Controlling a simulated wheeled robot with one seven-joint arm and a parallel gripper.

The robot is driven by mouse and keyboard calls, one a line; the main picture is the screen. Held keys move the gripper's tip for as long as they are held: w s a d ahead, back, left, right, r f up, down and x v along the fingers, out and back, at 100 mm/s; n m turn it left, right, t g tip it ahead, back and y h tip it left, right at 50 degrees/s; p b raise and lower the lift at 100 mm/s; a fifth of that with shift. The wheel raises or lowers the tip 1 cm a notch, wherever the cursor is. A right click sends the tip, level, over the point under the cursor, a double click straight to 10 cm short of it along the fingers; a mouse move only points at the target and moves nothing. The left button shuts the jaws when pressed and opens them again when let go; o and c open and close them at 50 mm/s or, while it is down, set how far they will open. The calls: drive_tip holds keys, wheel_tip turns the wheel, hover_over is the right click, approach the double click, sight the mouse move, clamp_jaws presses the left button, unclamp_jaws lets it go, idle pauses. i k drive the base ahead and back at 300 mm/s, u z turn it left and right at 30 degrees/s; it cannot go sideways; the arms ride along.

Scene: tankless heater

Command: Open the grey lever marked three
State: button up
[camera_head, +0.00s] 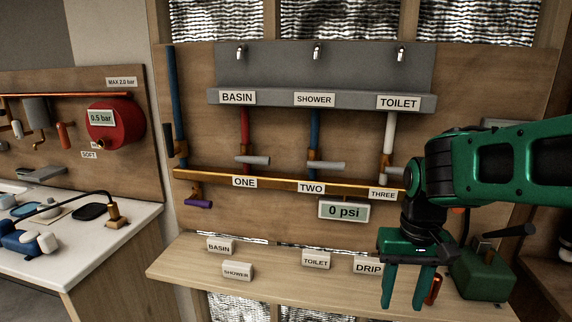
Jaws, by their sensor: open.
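The grey lever marked three (395,170) sits on the valve under the white pipe at the right of the copper manifold. Its right end is hidden behind my arm, and its handle lies roughly level. The THREE label (383,194) is on the manifold just below it. My green gripper (404,297) is open and empty, pointing down. It is well below the lever, in front of the shelf, and not touching the lever.
Similar grey levers stand above label ONE (255,160) and label TWO (327,165). A 0 psi gauge (345,211) hangs below the manifold. The shelf (190,272) carries loose label blocks and a green box (482,272) at right.

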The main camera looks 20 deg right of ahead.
sight(388, 169)
drive_tip(key=u, duration=0.4)
drive_tip(key=k, duration=1.8)
drive_tip(key=z, duration=0.45)
drive_tip(key=i, duration=1)
